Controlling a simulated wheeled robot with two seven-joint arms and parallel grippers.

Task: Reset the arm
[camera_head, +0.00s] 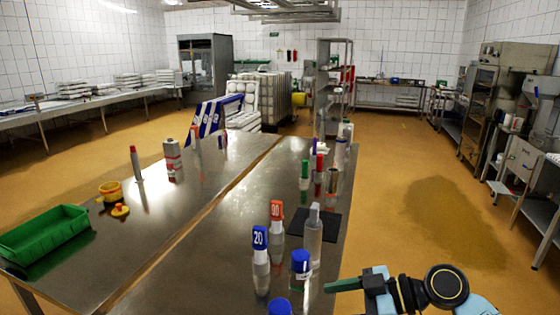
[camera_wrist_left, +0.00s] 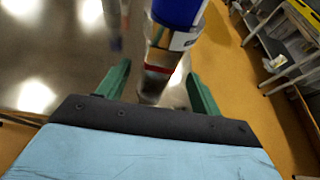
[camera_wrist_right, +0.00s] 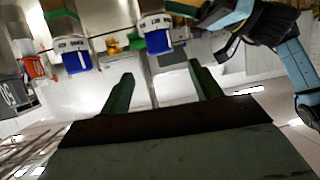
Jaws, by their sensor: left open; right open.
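My right gripper (camera_head: 345,285) is at the lower right of the head view, beside the near end of the table and pointing left. In its own wrist view (camera_wrist_right: 160,85) the picture is upside down and the green fingers are apart and empty. Two blue-capped bottles (camera_wrist_right: 76,62) (camera_wrist_right: 157,40) are ahead of it, apart from the fingers. My left gripper shows only in the left wrist view (camera_wrist_left: 158,88), fingers apart. A blue-topped bottle (camera_wrist_left: 178,12) stands in line with the gap; I cannot tell whether it is between the fingers. My left arm (camera_wrist_right: 290,65) shows in the right wrist view.
Near the table's right edge stand a blue-capped bottle (camera_head: 300,264), a clear bottle (camera_head: 313,235), a blue "20" marker (camera_head: 260,238) and a red "00" marker (camera_head: 277,210). The floor (camera_head: 420,205) right is clear.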

